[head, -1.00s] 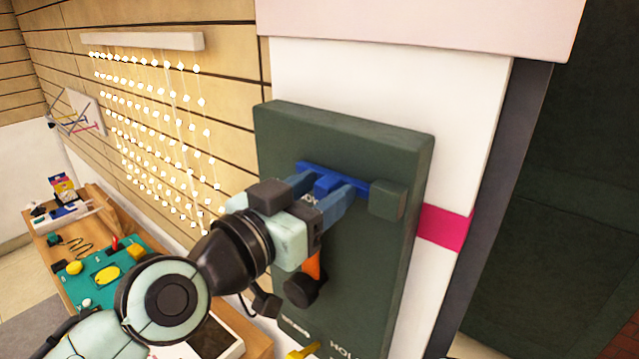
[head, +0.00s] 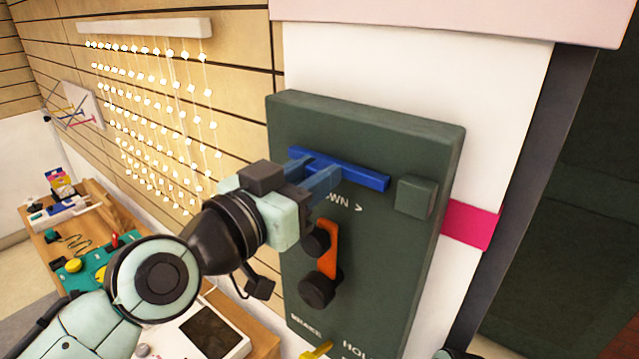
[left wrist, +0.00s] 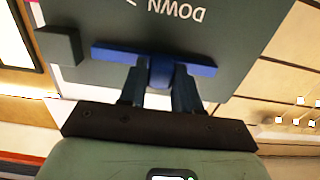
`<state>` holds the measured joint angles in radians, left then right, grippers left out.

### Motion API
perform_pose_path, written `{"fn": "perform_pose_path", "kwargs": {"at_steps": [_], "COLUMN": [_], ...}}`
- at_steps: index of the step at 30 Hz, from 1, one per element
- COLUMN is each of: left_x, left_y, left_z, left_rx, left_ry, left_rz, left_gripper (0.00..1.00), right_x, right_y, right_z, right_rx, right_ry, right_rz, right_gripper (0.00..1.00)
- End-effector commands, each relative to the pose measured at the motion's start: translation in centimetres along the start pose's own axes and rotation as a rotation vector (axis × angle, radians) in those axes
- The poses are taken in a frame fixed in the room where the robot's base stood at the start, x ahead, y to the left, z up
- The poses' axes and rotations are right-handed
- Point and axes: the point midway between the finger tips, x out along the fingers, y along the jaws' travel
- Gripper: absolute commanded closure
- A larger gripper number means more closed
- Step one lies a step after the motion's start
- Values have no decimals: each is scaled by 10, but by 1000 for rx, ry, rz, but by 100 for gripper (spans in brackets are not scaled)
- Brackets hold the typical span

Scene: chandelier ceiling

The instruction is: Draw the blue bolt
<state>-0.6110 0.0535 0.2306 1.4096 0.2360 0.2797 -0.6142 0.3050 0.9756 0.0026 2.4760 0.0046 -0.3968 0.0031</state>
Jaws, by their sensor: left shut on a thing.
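The blue bolt (head: 358,176) is a flat bar lying across the upper part of a dark green panel (head: 400,150). Its right end stands a small gap away from a green block (head: 416,197) on the panel. My left gripper (head: 318,176) is shut on the bolt's raised grip, left of the bar's middle. In the left wrist view the two fingers (left wrist: 159,85) close on both sides of the blue grip (left wrist: 160,70), and the bar (left wrist: 198,69) shows beyond them. The green block (left wrist: 60,46) stands apart from its end there too.
Below the bolt is an orange lever (head: 328,250) with black knobs, and a yellow part (head: 316,351) at the panel's bottom. A magenta band (head: 470,224) crosses the white post to the right. A workbench (head: 100,205) with items stands at the left, under hanging light strings (head: 150,110).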

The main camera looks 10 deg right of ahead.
Motion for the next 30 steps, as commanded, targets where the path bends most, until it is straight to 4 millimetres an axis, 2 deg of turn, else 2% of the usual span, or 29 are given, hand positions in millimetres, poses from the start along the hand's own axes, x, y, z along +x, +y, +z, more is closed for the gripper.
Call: {"fn": "perform_pose_path", "kwargs": {"at_steps": [2,12,13,14,24,26,30], "left_x": [0,-1,-1,-1,-2,-7,-29], "left_y": [-5,-10,-10,-10,-6,-7,-7], "left_z": [2,0,0,0,0,0,2], "left_rx": [-3,-1,-1,-1,-2,-2,-1], "left_ry": [3,3,3,3,1,2,4], "left_rz": [-2,-7,-7,-7,0,-1,-2], "left_gripper": [100,100,58,48,47,47,47], "right_x": [6,5,5,5,6,7,15], "right_y": [2,1,1,1,1,2,3], "right_z": [-2,-3,-3,-3,-3,-4,-9], "right_rx": [0,0,0,0,0,0,-1], "right_ry": [6,10,10,10,10,12,24], "right_rz": [-1,-1,-1,-1,-2,-2,-4], "right_gripper": [47,47,47,47,47,47,47]}}
